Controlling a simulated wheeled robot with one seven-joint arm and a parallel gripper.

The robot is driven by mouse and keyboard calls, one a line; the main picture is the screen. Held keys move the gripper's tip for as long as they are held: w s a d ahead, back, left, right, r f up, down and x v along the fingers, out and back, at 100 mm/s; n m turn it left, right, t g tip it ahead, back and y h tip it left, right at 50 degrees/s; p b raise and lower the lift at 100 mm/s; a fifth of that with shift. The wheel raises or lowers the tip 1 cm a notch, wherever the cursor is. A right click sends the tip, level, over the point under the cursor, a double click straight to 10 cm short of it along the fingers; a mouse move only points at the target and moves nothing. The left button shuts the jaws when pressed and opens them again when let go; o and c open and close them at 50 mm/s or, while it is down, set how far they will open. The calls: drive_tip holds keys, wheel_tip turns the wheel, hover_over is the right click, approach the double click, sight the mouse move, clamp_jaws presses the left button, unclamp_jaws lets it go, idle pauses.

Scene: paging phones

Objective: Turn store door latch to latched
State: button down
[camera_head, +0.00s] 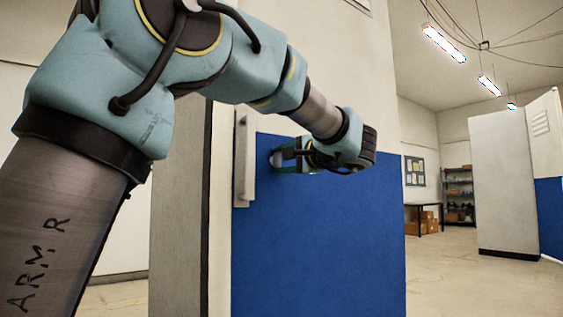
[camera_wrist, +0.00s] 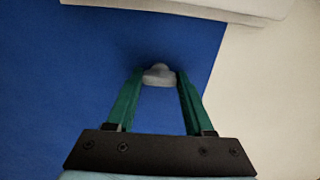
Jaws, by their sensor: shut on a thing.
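The store door latch shows in the wrist view as a small rounded grey knob (camera_wrist: 158,73) on a blue surface. My gripper (camera_wrist: 160,78) has its two green fingers on either side of the knob, shut on it. In the head view my gripper (camera_head: 281,157) reaches the upper part of the blue panel (camera_head: 320,240), close to its left edge. The grey knob is small there and partly hidden by the fingers. I cannot tell its turn angle.
A pale vertical bar (camera_head: 244,165) stands just left of my gripper. A pale partition (camera_head: 503,180) stands to the right. Shelves (camera_head: 459,195) and brown boxes (camera_head: 420,224) are at the back. The floor (camera_head: 470,285) at the right is clear.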

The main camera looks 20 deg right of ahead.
drive_tip(key=shift+c, duration=1.4)
unclamp_jaws()
drive_tip(key=s+d, duration=0.2)
drive_tip(key=s, duration=0.8)
drive_tip(key=shift+s, duration=0.3)
drive_tip(key=shift+s, duration=0.1)
